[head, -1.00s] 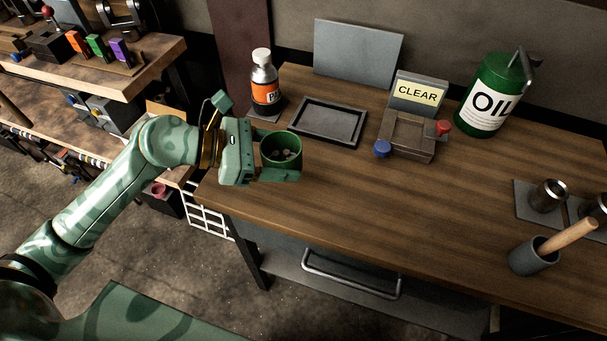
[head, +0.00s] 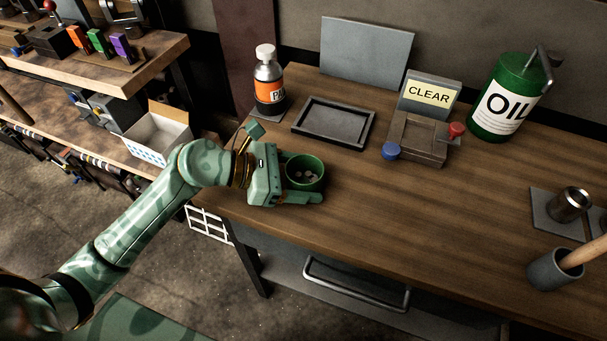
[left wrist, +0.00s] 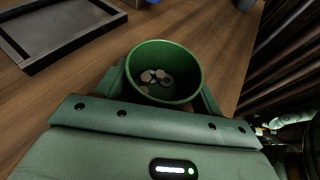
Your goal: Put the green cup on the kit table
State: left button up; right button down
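The green cup (head: 305,172) holds several small round metal pieces. My left gripper (head: 308,184) has its fingers on both sides of the cup, which stays upright. In the left wrist view the green cup (left wrist: 165,75) sits between the two fingers, and the metal pieces show inside it. The wooden table (head: 400,215), which I take for the kit table, lies under the cup near its left front part. I cannot tell whether the cup's base touches the wood; the gripper hides it. My right gripper is not in view.
A dark shallow tray (head: 333,123), an orange-labelled bottle (head: 268,82), a block with a CLEAR sign (head: 430,95) and a green oil can (head: 505,100) stand behind. A grey holder (head: 553,270) with a wooden handle is at right. The table's middle is clear.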

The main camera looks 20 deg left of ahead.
pick_arm(q)
jog(key=shift+o, duration=1.3)
jog(key=shift+a+r, duration=0.15)
jog(key=shift+r, duration=0.1)
jog(key=p+v, duration=0.2)
jog(key=v, duration=0.9)
jog(key=shift+s+a, duration=0.3)
jog(key=shift+a, duration=0.05)
